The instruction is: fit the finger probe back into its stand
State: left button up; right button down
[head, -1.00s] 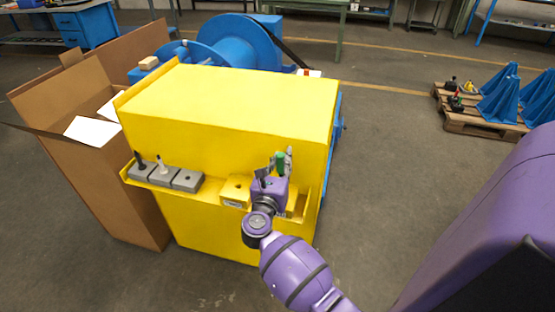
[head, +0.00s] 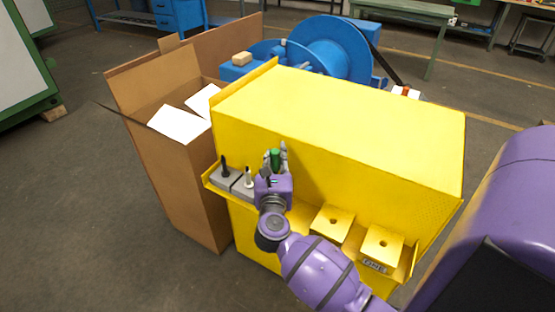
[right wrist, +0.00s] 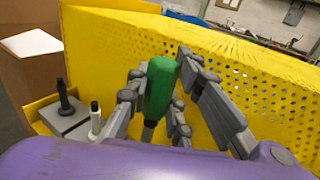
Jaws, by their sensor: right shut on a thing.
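The finger probe has a green handle (head: 275,159) and is held close to upright in my right gripper (head: 278,152). In the right wrist view the green handle (right wrist: 160,88) sits between the grey fingers, with a short metal shaft below it. My right gripper is at the ledge, just right of two grey stand blocks. One block (head: 223,180) carries a black probe (head: 224,165) and the other a white-shafted probe (head: 248,176). The ledge right behind my gripper is hidden, so the probe's tip and any stand under it cannot be seen. My left gripper is not in view.
Two yellow blocks with holes (head: 333,222) (head: 383,246) stand on the ledge to the right. The yellow guard wall (head: 340,125) rises close behind the ledge. An open cardboard box (head: 175,190) stands at left.

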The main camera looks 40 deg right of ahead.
aim_at(274, 170)
jog(key=shift+w+a, duration=0.15)
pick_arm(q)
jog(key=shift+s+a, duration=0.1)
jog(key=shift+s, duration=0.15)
pick_arm(e)
jog(key=shift+r, duration=0.1)
jog(key=shift+s, duration=0.2)
notch_tip(274, 170, down, 3)
jog(key=shift+f+b, duration=0.1)
jog(key=shift+b, duration=0.9)
notch_tip(274, 170, down, 3)
jog(key=shift+r+b, duration=0.2)
jog(key=shift+b, duration=0.85)
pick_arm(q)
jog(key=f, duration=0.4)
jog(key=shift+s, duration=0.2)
pick_arm(e)
jog(key=shift+w, duration=0.1)
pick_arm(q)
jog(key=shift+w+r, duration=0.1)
